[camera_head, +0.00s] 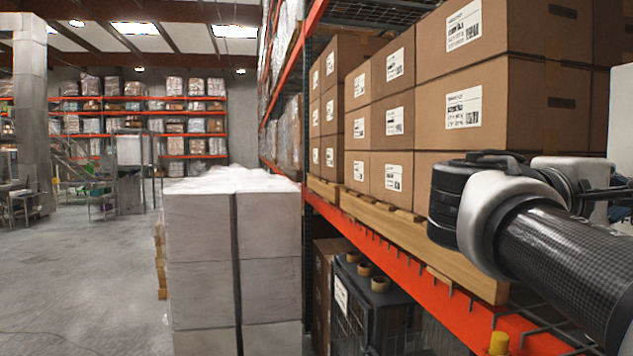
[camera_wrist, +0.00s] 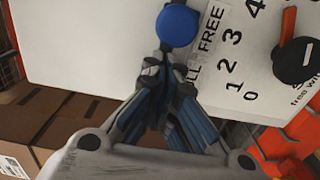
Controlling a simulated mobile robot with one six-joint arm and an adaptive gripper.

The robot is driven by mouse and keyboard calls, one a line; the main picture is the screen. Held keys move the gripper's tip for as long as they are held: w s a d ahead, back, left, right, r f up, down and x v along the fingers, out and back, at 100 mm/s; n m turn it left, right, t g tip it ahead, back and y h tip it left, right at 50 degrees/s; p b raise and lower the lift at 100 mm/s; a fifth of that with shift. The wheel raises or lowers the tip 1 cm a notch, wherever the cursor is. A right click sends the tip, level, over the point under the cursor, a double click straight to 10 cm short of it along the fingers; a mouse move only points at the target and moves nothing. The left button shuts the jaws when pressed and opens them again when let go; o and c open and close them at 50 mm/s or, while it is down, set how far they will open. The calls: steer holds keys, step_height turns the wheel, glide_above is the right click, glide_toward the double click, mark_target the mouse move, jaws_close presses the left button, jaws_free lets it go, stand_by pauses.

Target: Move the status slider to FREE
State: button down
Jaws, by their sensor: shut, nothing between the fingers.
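A white panel (camera_wrist: 90,40) fills the upper part of the wrist view. A round blue knob (camera_wrist: 178,25) sits on it at the top centre, left of the printed word FREE (camera_wrist: 209,30). A second label (camera_wrist: 194,68) below FREE is partly covered, with only "LL" readable. In the head view my arm is at the right, and the fingers do not show clearly.
Right of the labels are printed numbers and a black dial (camera_wrist: 294,60) with an orange pointer (camera_wrist: 287,25). Brown cartons (camera_head: 490,110) stand on an orange rack beam (camera_head: 400,270). A wrapped pallet stack (camera_head: 200,260) is at centre, with open floor (camera_head: 90,280) to its left.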

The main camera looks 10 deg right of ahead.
steer(key=a, duration=1)
steer(key=shift+b, duration=0.45)
stand_by(0.3)
steer(key=shift+f, duration=0.1)
steer(key=s+a+f+n+t+y+b, duration=0.1)
steer(key=s+a+f+y+b, duration=0.25)
steer(key=f, duration=1.25)
steer(key=a+f+t+y+b, duration=0.15)
steer(key=f+y+b, duration=0.45)
steer(key=f, duration=1)
steer(key=s+a+f+n+y+b, duration=0.1)
steer(key=s+a+f+y+b, duration=0.2)
steer(key=f+b, duration=0.85)
steer(key=s+a+f+m+y, duration=0.1)
steer(key=a+f, duration=0.2)
steer(key=f, duration=0.3)
steer(key=a+f+m+y+b, duration=0.1)
steer(key=a+f+y, duration=0.1)
steer(key=a+f, duration=0.2)
steer(key=s+a+f+t+y, duration=0.1)
steer(key=a+f, duration=0.3)
steer(key=f, duration=0.5)
steer(key=shift+s+f+m+y, duration=0.3)
steer(key=shift+m+y, duration=0.1)
steer(key=shift+y, duration=0.35)
